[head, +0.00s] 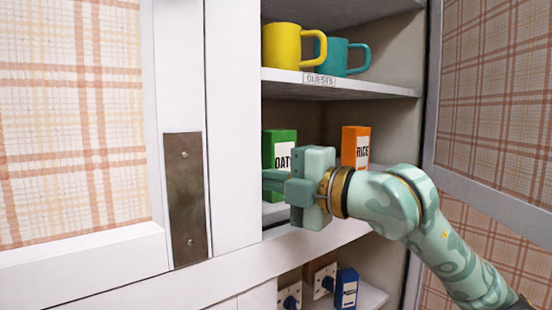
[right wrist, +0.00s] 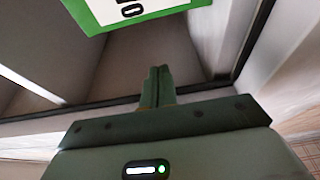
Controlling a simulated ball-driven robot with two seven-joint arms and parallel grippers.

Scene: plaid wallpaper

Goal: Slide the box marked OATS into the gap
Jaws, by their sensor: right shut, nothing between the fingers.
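The green OATS box (head: 281,140) stands on the middle shelf (head: 275,211), its left part at the edge of the white cabinet frame. Its label and green edge show at the top of the right wrist view (right wrist: 135,12). The orange RICE box (head: 355,135) stands to its right, with a space between them partly hidden by my gripper. My right gripper (head: 268,181) is shut and empty, its fingers pointing left in front of the lower part of the OATS box. The fingertips also show in the right wrist view (right wrist: 160,70), apart from the box there. My left gripper is out of view.
The upper shelf (head: 395,91), labelled GUESTS, holds a yellow mug (head: 283,46) and a teal mug (head: 331,57). A blue box (head: 346,290) and white socket-like plates stand below. The white frame (head: 230,120) borders the left; an open door (head: 490,90) stands right.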

